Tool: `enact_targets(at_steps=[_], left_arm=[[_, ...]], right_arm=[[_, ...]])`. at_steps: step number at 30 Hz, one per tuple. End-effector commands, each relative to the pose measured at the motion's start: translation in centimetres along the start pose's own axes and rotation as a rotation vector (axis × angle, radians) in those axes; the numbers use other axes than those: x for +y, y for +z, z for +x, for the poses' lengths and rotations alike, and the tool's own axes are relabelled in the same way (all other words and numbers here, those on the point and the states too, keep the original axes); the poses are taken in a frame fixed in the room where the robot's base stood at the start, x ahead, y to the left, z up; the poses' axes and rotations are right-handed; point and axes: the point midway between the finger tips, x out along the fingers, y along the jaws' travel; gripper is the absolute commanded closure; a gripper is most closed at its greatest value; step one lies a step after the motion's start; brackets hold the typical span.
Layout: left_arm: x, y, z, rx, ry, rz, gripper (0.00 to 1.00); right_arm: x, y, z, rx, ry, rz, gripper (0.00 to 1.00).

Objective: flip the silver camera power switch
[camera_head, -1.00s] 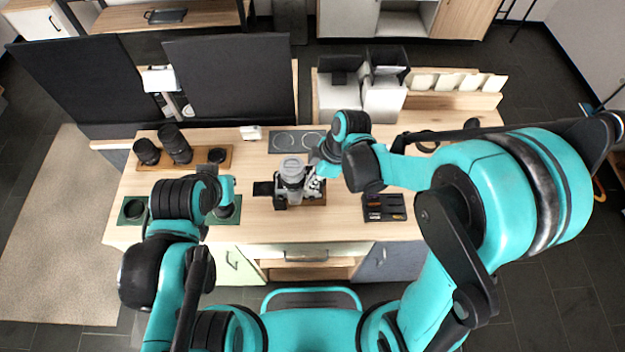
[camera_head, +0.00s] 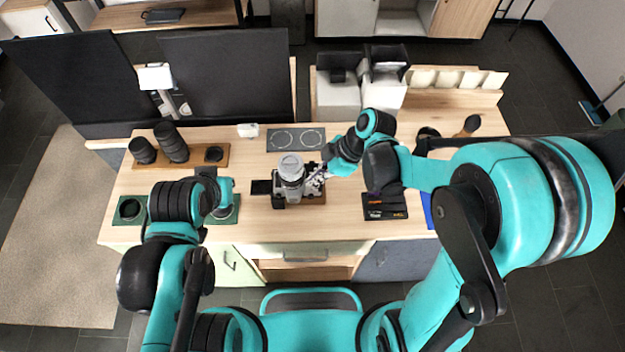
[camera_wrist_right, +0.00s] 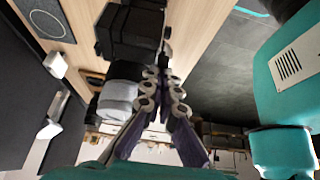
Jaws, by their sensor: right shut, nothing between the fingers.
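The silver camera (camera_head: 291,181) stands on a small wooden base at the middle of the table, its pale lens pointing up. In the right wrist view its dark body (camera_wrist_right: 135,30) and pale lens (camera_wrist_right: 117,93) are close beside my fingers. My right gripper (camera_head: 319,177) is shut and empty at the camera's right side; I cannot tell whether it touches. It also shows in the right wrist view (camera_wrist_right: 164,82). The power switch is too small to make out. My left gripper (camera_head: 224,207) is low over a green mat at the left; its fingers are mostly hidden.
Dark lenses (camera_head: 172,142) stand on a wooden tray at the back left. A grey plate with two rings (camera_head: 296,139) lies behind the camera. A black tray (camera_head: 385,207) lies to the right, under my right arm. Two black panels (camera_head: 228,87) stand at the back left.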

Motion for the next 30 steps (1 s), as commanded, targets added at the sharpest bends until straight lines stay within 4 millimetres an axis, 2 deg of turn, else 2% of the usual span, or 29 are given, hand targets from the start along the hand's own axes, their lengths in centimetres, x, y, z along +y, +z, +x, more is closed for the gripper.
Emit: enact_targets(at_steps=[10,19,30], left_arm=[[0.0,1.8,2.5,0.0,0.0,0.0,1.0],[0.0,1.6,2.2,0.0,0.0,0.0,1.0],[0.0,1.5,2.1,0.0,0.0,0.0,1.0]], right_arm=[[0.0,1.4,-0.2,0.207,0.002,0.001,1.0],[0.0,1.2,-0.6,0.203,0.001,0.0,1.0],[0.0,2.3,-1.5,0.202,0.001,0.002,1.0]])
